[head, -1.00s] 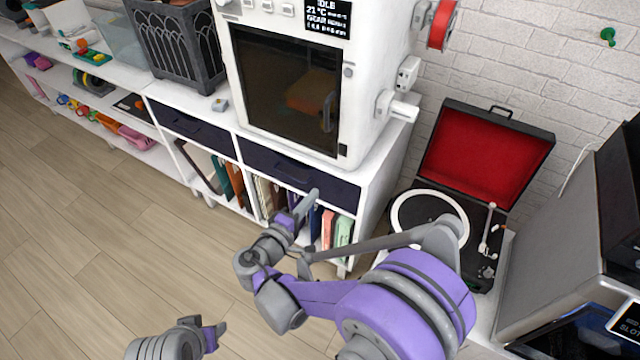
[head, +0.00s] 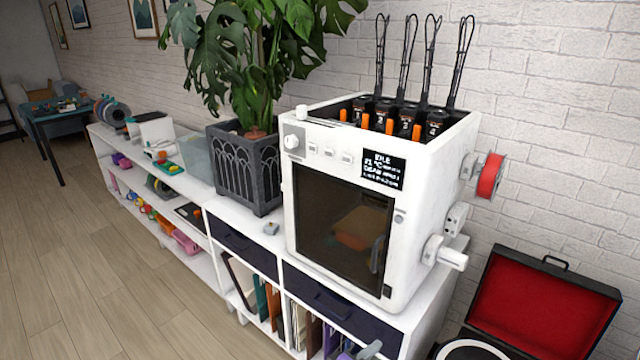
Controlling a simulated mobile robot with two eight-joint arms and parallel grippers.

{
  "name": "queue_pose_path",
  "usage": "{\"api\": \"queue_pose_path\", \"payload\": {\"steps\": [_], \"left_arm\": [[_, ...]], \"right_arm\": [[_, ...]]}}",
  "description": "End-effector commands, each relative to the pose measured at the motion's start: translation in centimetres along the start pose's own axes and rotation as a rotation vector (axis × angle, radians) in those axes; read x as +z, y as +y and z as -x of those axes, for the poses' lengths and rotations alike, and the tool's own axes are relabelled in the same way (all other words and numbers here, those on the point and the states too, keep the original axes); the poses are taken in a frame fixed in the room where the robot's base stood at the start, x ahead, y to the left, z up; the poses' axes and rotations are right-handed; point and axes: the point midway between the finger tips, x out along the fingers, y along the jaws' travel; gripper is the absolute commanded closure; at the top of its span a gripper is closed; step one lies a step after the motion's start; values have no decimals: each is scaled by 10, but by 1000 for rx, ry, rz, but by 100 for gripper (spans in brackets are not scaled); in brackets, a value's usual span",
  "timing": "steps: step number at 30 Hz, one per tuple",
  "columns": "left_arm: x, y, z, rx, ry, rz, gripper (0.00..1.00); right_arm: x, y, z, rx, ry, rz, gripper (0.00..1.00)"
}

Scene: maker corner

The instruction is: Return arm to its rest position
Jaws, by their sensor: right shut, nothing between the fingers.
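Only the grey tip of my right gripper (head: 369,349) shows, at the bottom edge of the head view, in front of the lower front of the white cabinet (head: 408,322). It is shut and empty. The rest of my right arm is below the picture. My left gripper is out of view.
A white 3D printer (head: 412,207) stands on the cabinet. A potted plant (head: 247,165) stands left of it. An open record player with a red-lined lid (head: 545,305) is at the lower right. The wooden floor (head: 80,270) is clear at left.

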Motion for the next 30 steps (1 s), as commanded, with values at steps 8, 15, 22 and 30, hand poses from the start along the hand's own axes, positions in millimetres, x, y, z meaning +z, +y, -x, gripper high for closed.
{"api": "queue_pose_path", "payload": {"steps": [8, 15, 22, 30], "left_arm": [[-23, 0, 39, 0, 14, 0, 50], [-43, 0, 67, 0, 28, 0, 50], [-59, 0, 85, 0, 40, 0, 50], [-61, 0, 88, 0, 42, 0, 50]], "right_arm": [[110, 31, 17, -423, -107, -244, 100], [167, 36, 71, -730, -140, -557, 100], [182, 41, 114, -900, -128, -819, 100], [182, 41, 126, -945, -119, -900, 100]]}}
